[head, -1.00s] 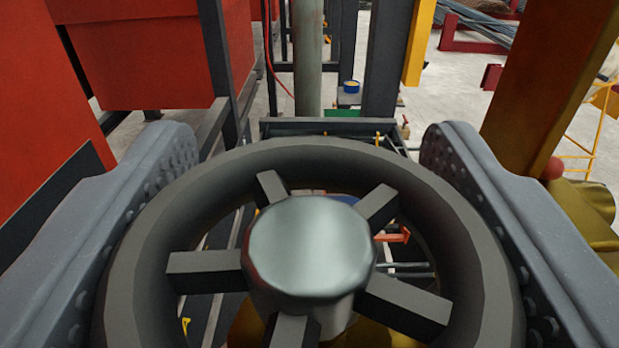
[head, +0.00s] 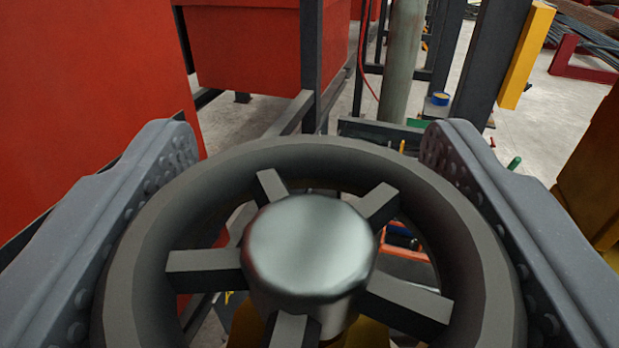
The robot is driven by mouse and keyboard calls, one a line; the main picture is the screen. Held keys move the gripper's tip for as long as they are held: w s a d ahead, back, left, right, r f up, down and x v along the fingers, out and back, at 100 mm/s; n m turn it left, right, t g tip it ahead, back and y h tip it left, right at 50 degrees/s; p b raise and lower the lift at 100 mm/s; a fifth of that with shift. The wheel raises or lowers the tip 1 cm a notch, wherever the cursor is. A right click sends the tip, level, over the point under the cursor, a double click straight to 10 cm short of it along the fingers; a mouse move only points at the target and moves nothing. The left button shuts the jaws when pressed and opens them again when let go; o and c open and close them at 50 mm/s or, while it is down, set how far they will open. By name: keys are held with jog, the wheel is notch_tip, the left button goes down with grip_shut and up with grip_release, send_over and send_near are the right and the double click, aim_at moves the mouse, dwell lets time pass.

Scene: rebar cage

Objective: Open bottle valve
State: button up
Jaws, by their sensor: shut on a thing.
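The dark grey valve handwheel (head: 345,160) fills the lower middle of the head view. It has several spokes and a shiny metal hub (head: 310,248). My gripper (head: 310,150) has one grey, studded jaw at the wheel's left side and one at its right. The jaws are shut on the rim. Brass-coloured parts (head: 372,335) show below the hub, mostly hidden by the wheel. The bottle under it is not clearly visible.
A large red panel (head: 90,90) stands close on the left, with a red box (head: 262,50) behind it. A pale pipe (head: 401,60), dark posts (head: 490,65) and a yellow post (head: 527,55) stand beyond. A yellow-brown structure (head: 592,170) is close on the right.

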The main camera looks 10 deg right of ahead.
dwell(0.3)
jog(key=o, duration=1)
jog(key=shift+c, duration=0.2)
